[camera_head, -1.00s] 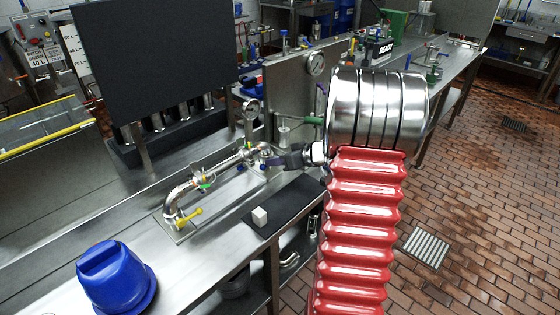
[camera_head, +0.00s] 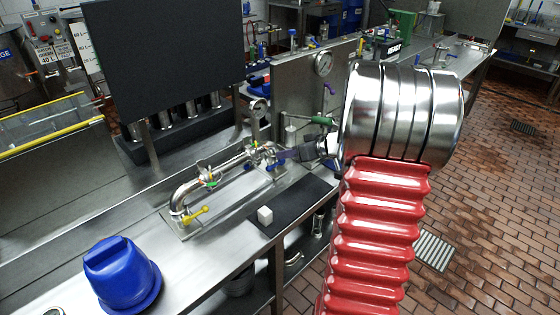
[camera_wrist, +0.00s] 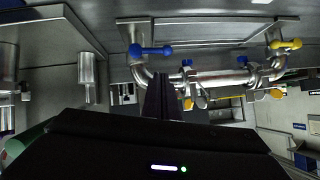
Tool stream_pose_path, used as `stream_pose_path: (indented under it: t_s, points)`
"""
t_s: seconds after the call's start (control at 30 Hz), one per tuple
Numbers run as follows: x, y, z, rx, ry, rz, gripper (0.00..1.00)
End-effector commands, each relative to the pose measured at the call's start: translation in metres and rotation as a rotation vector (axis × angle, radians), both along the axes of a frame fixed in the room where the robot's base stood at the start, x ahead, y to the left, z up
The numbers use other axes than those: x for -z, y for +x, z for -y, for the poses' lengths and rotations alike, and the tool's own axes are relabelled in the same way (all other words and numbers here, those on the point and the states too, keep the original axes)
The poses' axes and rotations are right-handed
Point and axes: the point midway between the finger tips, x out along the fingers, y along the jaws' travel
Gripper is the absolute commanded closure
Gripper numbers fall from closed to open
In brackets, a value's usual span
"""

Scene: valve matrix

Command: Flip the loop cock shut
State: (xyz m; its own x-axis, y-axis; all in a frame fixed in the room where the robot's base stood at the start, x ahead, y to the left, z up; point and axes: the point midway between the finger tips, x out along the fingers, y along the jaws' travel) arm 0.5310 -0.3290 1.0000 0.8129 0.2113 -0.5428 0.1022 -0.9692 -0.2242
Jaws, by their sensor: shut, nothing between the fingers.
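A polished pipe loop (camera_head: 232,168) stands on a plate on the steel bench; it also shows in the wrist view (camera_wrist: 222,77). A yellow handle (camera_head: 195,215) is at its near end, also in the wrist view (camera_wrist: 285,43). A blue handle (camera_wrist: 150,50) is at the other end. Small valves with levers (camera_head: 207,177) sit along the pipe; which one is the loop cock I cannot tell. My gripper (camera_head: 280,156) is shut and empty by the far end of the loop. In the wrist view my gripper (camera_wrist: 162,82) overlaps the pipe near the blue handle; contact is unclear.
A blue bucket-like object (camera_head: 122,275) stands at the near left. An upright panel with a gauge (camera_head: 323,64) is behind my gripper. A dark screen (camera_head: 165,58) stands behind the loop.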

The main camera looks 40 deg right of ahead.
Motion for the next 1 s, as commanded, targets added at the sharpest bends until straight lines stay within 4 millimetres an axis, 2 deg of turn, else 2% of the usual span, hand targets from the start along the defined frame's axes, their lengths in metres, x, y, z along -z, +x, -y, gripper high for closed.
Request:
stream_pose_path:
  t_s: [0.3, 0.47, 1.0]
  points:
    - [-0.031, -0.046, 0.009, 0.004, -0.004, 0.001, 1.00]
    - [-0.041, -0.061, 0.011, 0.002, -0.003, 0.000, 1.00]
    - [-0.045, -0.066, 0.010, -0.001, -0.002, 0.000, 1.00]
